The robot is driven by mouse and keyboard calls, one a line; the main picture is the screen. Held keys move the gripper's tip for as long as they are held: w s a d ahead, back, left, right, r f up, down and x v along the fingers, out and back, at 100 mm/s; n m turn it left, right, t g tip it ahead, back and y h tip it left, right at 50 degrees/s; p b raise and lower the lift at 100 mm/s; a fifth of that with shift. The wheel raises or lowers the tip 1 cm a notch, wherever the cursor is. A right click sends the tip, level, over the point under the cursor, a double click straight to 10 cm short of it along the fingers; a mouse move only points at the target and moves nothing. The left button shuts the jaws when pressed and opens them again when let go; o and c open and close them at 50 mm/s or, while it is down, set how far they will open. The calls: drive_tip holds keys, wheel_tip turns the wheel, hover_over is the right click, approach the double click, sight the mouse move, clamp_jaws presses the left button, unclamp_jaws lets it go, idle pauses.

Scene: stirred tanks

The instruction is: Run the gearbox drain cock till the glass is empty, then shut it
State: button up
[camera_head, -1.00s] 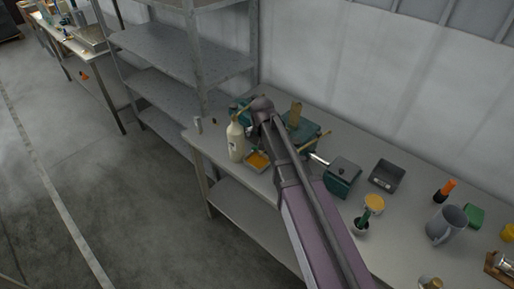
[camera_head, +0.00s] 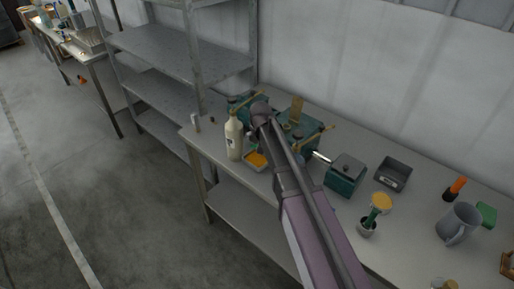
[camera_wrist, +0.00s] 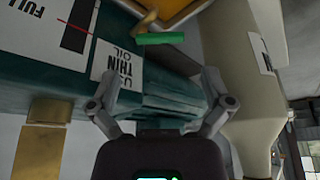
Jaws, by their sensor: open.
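A teal gearbox housing (camera_wrist: 60,75) fills the left and middle of the wrist view, with labels "FULL" and "THIN OIL". Beside "FULL" a dark strip (camera_wrist: 80,22) has a red line across it; I cannot tell whether any oil stands there. A green lever (camera_wrist: 160,38) on a brass-coloured fitting, apparently the drain cock, lies beyond my fingertips. My gripper (camera_wrist: 160,88) is open, its fingers either side of a teal part, and nothing is held. In the head view teal housings (camera_head: 298,128) stand partly behind my arm; the gripper is hidden there.
A cream bottle (camera_head: 234,138) stands close by, also at right in the wrist view (camera_wrist: 242,65). A yellow-orange tray (camera_head: 256,160) lies beside it. To the right are a teal box (camera_head: 345,176), a dark scale (camera_head: 394,174) and a grey jug (camera_head: 458,222).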

drive_tip(key=shift+b+x, duration=2.05)
drive_tip(key=shift+x, duration=0.45)
drive_tip(key=shift+s+d+r, duration=0.1)
drive_tip(key=shift+s+r, duration=0.05)
clamp_jaws()
drive_tip(key=shift+a, duration=0.2)
drive_tip(key=c, duration=0.8)
unclamp_jaws()
drive_tip(key=shift+d, duration=0.1)
drive_tip(key=o, duration=0.8)
drive_tip(key=shift+w, duration=0.2)
drive_tip(key=shift+s, duration=0.1)
